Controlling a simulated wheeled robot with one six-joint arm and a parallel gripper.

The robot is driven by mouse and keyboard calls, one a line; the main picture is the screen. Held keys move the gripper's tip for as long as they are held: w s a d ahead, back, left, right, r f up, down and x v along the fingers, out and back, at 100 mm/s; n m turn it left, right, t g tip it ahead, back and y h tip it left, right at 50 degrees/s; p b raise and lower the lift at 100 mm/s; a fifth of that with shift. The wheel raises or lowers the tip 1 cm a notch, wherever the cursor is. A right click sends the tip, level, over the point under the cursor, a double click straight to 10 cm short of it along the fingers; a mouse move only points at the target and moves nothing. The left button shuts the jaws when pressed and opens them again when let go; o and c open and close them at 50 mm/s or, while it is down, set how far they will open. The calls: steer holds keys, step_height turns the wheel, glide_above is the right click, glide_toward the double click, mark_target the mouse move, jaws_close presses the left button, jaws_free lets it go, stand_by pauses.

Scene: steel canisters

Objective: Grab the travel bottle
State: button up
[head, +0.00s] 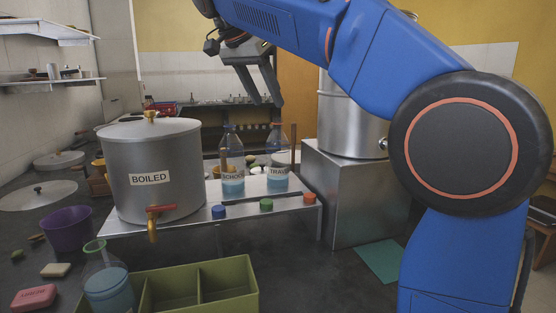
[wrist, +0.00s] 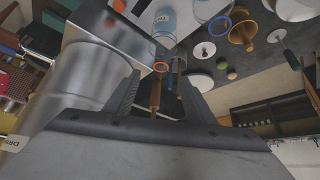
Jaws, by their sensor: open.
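The travel bottle (head: 278,171) is clear, with blue liquid, a reddish rim and a partly visible label reading "TRA". It stands upright on the steel bench, right of a similar bottle (head: 231,176) labelled "SCHOOL". My gripper (head: 264,104) is open and empty, pointing down, and appears above the travel bottle in the head view. In the wrist view, my gripper's fingers (wrist: 160,88) are spread wide. The travel bottle's body (wrist: 164,22) shows beyond them, with its orange rim near the gap between the fingertips. I cannot tell the exact height between them.
A large steel pot (head: 151,190) marked "BOILED" stands left on the bench (head: 183,226). An upright brown stick (head: 293,146) is close right of the travel bottle. Blue (head: 218,211), green (head: 266,205) and orange (head: 309,198) caps line the front. A steel drum (head: 347,120) stands right.

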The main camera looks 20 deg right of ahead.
mark_target(278, 120)
steer(key=x, duration=0.9)
steer(key=shift+w+d+r, duration=0.15)
steer(key=shift+w, duration=0.05)
jaws_close()
